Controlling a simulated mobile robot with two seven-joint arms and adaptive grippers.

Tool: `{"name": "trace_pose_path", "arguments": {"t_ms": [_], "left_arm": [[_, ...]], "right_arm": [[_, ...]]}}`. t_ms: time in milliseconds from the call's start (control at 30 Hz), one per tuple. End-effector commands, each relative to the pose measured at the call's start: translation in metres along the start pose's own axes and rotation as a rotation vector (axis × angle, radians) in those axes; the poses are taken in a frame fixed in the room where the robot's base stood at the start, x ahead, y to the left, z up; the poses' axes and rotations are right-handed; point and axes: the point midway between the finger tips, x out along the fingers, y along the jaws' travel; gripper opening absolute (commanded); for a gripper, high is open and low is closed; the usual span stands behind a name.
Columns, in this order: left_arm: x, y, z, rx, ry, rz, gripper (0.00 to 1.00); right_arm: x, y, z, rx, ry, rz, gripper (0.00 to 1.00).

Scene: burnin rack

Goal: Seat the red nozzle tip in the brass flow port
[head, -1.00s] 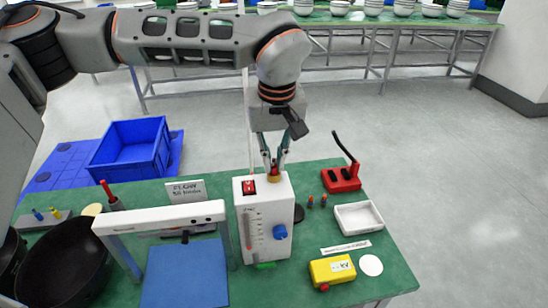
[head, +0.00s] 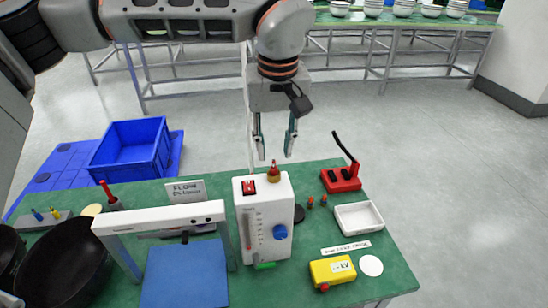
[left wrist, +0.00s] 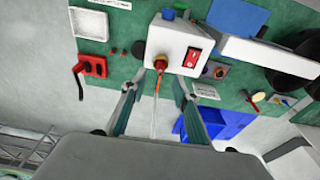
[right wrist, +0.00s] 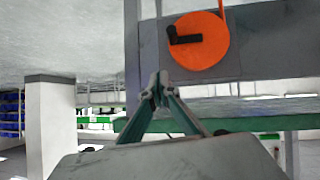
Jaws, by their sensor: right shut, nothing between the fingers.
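The red nozzle tip (head: 273,166) stands upright in the brass flow port (head: 274,176) on top of the white flow box (head: 264,220). In the left wrist view the red tip (left wrist: 158,79) points toward the camera out of the brass port (left wrist: 160,63). How deep it sits cannot be told. My left gripper (head: 274,157) is open and empty, above and behind the port, with its fingers apart and clear of the tip. My right gripper (right wrist: 154,88) is shut and empty in its wrist view, away from the flow box.
On the green table (head: 320,240) are a red stand with a black lever (head: 341,179), small red-topped pieces (head: 316,201), a white tray (head: 359,218), a yellow box (head: 332,269) and a white frame (head: 160,217). A blue crate (head: 130,150) stands behind. The right wrist view shows an orange disc (right wrist: 200,41).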

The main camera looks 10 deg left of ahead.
Motion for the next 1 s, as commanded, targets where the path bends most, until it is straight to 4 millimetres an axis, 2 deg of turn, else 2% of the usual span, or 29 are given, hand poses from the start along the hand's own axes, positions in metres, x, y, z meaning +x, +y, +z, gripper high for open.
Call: {"name": "trace_pose_path", "arguments": {"t_ms": [33,200,400,1000], "left_arm": [[-0.012,0.000,-0.001,0.000,0.004,0.001,0.30],[-0.044,0.000,0.000,0.000,0.003,0.001,0.30],[-0.067,0.000,0.000,-0.001,0.001,-0.001,0.30],[-0.072,0.000,0.000,0.000,-0.001,-0.001,0.30]], "right_arm": [[0.000,0.000,0.000,0.000,0.000,0.000,0.00],[0.000,0.000,0.000,0.001,0.001,0.000,0.00],[0.000,0.000,0.000,0.001,0.001,0.000,0.00],[0.001,0.000,-0.001,0.001,0.003,0.000,0.00]]}}
